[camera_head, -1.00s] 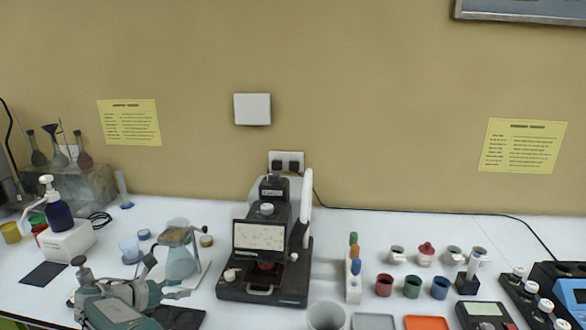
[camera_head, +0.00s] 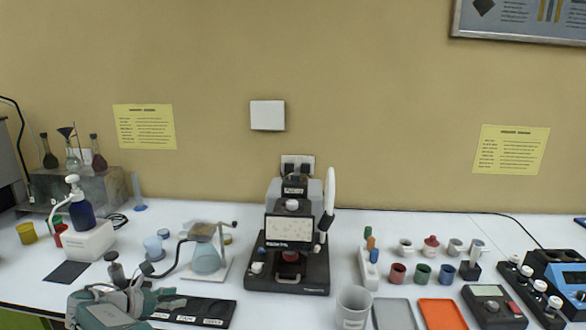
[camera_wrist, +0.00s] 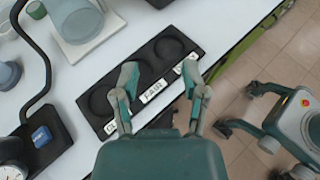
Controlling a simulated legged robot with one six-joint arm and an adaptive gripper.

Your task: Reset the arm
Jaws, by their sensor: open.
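My gripper (camera_wrist: 160,95) is open and empty in the wrist view, its green and grey fingers spread above the front edge of a black tray. The black tray (camera_wrist: 137,72) has round recesses and white labels along its edge. In the head view my gripper (camera_head: 172,299) is at the lower left, beside the labelled black tray (camera_head: 215,310) at the table's front. The fingers hide part of the tray and its labels.
A stand with a blue-grey flask (camera_head: 207,258) is just behind the tray. A black microscope-like device (camera_head: 288,245) stands mid-table. Cups, an orange tray (camera_head: 441,314) and meters are to the right. A white table edge and tiled floor (camera_wrist: 262,95) lie beyond my gripper.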

